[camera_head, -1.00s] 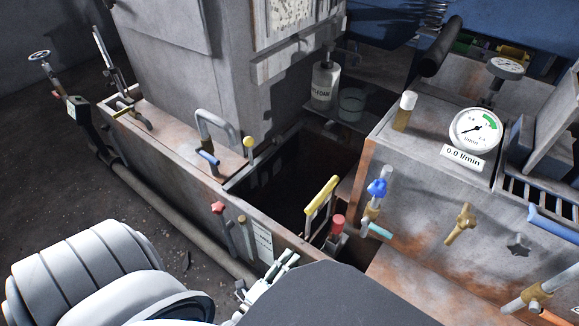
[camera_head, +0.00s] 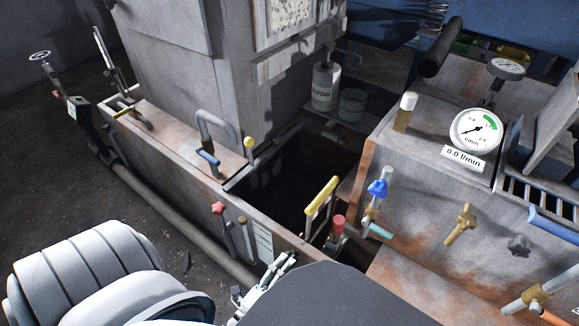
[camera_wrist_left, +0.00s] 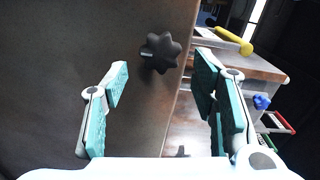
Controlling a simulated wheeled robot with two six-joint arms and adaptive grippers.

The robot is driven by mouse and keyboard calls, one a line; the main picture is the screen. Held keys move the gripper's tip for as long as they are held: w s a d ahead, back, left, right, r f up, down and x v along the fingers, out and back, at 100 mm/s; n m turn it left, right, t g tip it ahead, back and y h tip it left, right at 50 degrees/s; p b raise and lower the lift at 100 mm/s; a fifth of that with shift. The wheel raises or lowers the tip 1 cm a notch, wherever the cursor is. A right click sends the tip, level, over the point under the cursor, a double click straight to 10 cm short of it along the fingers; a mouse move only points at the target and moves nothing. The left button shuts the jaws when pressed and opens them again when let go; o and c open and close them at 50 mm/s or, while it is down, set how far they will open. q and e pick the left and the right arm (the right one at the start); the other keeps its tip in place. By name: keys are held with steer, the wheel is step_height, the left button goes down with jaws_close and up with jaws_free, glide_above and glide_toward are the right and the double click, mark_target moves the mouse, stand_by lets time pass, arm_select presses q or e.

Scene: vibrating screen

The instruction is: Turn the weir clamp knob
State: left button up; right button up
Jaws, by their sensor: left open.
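A black star-shaped knob (camera_wrist_left: 160,52) shows in the left wrist view, on a dark upright face. It is ahead of my left gripper (camera_wrist_left: 160,76) and lies between its two teal-padded fingers in the picture. The fingers are open and empty, and the knob appears apart from them. In the head view my left gripper (camera_head: 268,282) is at the bottom centre, partly hidden by my own arm. A dark star knob (camera_head: 519,245) shows on the right housing in the head view; I cannot tell whether it is the same one. My right gripper is not in view.
A red star knob (camera_head: 218,208) sits on the trough's front wall. A yellow handle (camera_head: 321,195), a red-topped lever (camera_head: 338,224), a blue knob (camera_head: 377,188) and a brass valve (camera_head: 461,224) stand nearby. A gauge (camera_head: 475,130) tops the right housing. The trough opening is dark.

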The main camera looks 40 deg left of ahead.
arm_select(q)
steer(key=s, duration=1)
steer(key=shift+s, duration=0.2)
steer(key=shift+d, duration=0.1)
